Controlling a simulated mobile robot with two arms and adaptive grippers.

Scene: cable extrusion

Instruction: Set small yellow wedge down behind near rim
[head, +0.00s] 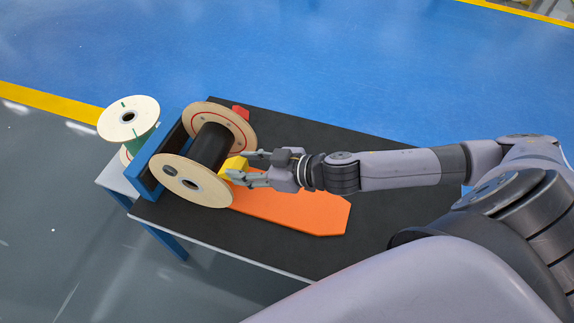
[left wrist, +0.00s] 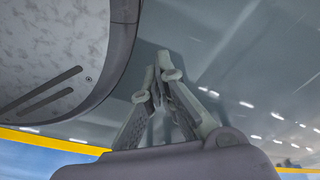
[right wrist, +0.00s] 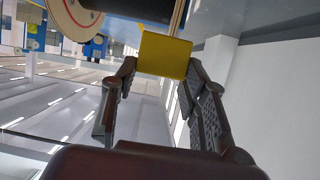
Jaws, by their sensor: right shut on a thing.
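A spool with black cable (head: 209,146) lies on its side on the dark table top. Its near rim, a wooden flange (head: 185,183), faces the lower left in the head view. The small yellow wedge (head: 236,163) is beside this rim, on its right side; it also shows in the right wrist view (right wrist: 165,56). My right gripper (head: 243,166) is shut on the wedge. Whether the wedge touches the table or rim cannot be told. My left gripper (left wrist: 157,75) is shut and empty in the left wrist view; it does not show in the head view.
An orange plate (head: 300,210) lies on the dark table (head: 335,150), right of the spool. A blue frame (head: 152,172) and a green-cored spool (head: 128,118) stand to the left.

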